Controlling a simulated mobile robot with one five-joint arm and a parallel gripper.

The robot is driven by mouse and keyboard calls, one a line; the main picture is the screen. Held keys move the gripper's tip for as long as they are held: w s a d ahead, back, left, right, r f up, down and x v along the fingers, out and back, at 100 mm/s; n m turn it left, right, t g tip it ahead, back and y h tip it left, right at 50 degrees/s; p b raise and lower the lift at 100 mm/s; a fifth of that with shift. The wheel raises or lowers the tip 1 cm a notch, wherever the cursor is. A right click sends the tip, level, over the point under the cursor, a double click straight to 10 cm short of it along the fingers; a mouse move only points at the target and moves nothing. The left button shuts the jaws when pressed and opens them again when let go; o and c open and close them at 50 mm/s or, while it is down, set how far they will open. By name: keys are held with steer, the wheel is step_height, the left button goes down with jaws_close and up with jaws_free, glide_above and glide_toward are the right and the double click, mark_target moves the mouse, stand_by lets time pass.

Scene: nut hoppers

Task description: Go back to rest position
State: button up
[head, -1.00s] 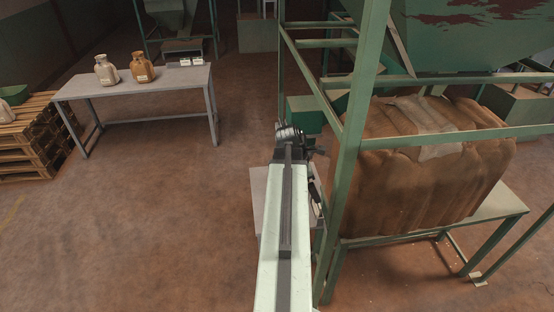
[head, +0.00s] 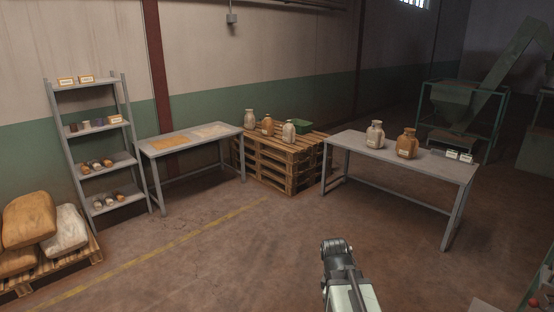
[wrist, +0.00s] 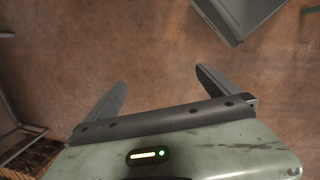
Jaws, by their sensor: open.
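My gripper (wrist: 160,90) shows in the wrist view with its two dark fingers spread wide apart. Nothing is between them, only brown floor beyond. In the head view my arm reaches up from the bottom edge, right of centre, over open floor; the fingers cannot be made out there. The arm is clear of the grey table (head: 345,139), which stands beyond it with a pale jar (head: 375,134), a brown jar (head: 407,145) and small white labelled boxes (head: 459,156) on top.
Sacks (head: 30,220) lie at far left. A green hopper (head: 455,103) stands at back right. The middle floor is free.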

steer(key=s+a+m+y, duration=0.1)
steer(key=a+m, duration=0.6)
steer(key=m, duration=0.4)
steer(key=shift+s+a+f+y, duration=0.3)
steer(key=shift+a+f+y, duration=0.05)
steer(key=shift+f+y, duration=0.05)
stand_by(0.5)
